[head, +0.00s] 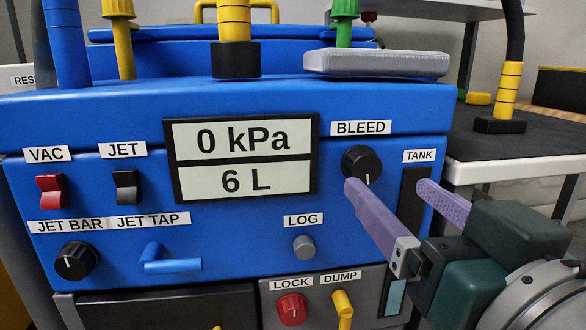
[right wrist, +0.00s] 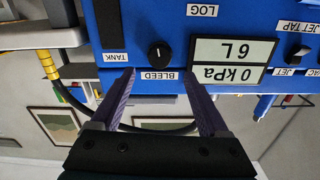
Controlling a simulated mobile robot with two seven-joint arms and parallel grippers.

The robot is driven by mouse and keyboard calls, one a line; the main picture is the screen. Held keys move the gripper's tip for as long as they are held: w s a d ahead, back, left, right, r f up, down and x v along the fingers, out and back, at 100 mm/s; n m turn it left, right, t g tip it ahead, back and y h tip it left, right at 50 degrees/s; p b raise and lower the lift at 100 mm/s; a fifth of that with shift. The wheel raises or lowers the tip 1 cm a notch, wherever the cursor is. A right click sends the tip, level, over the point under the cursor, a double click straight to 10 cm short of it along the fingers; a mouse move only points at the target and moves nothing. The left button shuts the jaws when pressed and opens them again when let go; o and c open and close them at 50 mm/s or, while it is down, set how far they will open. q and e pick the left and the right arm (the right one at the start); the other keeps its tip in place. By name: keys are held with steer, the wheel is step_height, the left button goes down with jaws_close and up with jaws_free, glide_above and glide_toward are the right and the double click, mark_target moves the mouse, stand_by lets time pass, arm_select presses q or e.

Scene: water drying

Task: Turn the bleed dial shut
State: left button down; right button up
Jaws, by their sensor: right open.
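The bleed dial (head: 361,161) is a round black knob under the BLEED label on the blue machine front. Its white mark points roughly down in the head view. My right gripper (head: 388,188) is open, with its purple fingers spread and nothing between them. In the head view its left fingertip overlaps the dial's lower edge. In the right wrist view, which is upside down, the dial (right wrist: 159,54) lies between and just beyond the two fingertips (right wrist: 158,76), apart from both. My left gripper is not in view.
A display (head: 240,158) left of the dial reads 0 kPa and 6 L. A dark TANK strip (head: 413,190) is right of the dial. A grey LOG button (head: 304,247), red LOCK knob (head: 291,309) and yellow DUMP lever (head: 343,307) sit below. A grey slab (head: 376,62) lies above.

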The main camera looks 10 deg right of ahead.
mark_target(367, 167)
steer(key=w, duration=0.6)
steer(key=shift+w+a, duration=0.1)
jaws_close()
stand_by(0.5)
